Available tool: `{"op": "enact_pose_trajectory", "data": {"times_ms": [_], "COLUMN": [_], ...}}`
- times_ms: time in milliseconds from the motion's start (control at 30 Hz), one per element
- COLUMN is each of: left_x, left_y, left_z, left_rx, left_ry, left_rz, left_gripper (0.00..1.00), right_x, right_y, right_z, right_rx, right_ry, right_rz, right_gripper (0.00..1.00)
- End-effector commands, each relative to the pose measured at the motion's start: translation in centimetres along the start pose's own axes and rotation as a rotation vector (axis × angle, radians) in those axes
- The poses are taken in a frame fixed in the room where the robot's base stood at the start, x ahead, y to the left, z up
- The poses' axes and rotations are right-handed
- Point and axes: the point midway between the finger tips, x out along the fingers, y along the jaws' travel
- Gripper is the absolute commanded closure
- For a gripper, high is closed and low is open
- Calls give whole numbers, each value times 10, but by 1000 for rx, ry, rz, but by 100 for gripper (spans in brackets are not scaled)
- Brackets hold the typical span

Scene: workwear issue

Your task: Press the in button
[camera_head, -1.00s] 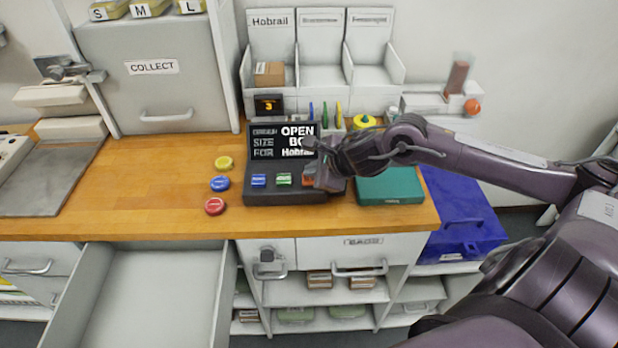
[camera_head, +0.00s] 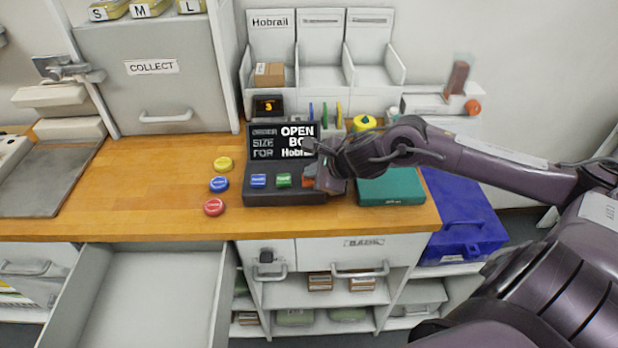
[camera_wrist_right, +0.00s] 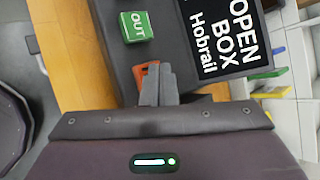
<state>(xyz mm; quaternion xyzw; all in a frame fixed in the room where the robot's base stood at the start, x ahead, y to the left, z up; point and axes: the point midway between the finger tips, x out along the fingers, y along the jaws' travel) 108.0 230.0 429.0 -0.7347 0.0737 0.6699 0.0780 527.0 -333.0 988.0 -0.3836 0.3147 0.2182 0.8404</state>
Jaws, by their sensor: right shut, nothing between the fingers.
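A dark button console (camera_head: 262,197) stands on the wooden counter with a blue button (camera_head: 258,181), a green button (camera_head: 284,180) and a red-orange button (camera_head: 309,183). In the right wrist view the green button (camera_wrist_right: 137,26) reads OUT. I cannot read the word on the blue or the red-orange one, so which is marked in is unclear. My right gripper (camera_head: 324,180) is shut and empty at the red-orange button. In the right wrist view its fingertips (camera_wrist_right: 158,72) partly cover the red-orange button (camera_wrist_right: 140,70); I cannot tell whether they touch it. My left gripper is not in view.
The console's screen (camera_head: 283,141) reads OPEN BOX, Hobrail. A teal box (camera_head: 391,187) stands close to the right of the console. Yellow, blue and red round pieces lie to its left. An open drawer (camera_head: 150,300) juts out in front. The counter's left middle is clear.

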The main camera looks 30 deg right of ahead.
Motion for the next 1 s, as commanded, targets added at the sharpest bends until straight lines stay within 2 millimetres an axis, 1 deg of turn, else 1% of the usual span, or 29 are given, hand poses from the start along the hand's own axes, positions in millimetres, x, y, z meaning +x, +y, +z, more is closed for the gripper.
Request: {"op": "enact_pose_trajectory", "data": {"times_ms": [433,700,1000], "left_x": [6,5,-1], "left_y": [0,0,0], "left_z": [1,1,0], "left_rx": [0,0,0], "left_ry": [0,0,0], "left_rz": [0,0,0], "left_gripper": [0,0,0], "right_x": [3,3,-7], "right_y": [3,3,-5], "right_z": [-3,-2,5], "right_rx": [-1,-1,-2], "right_ry": [2,2,1], "right_rz": [2,2,0], "right_gripper": [100,100,100]}}
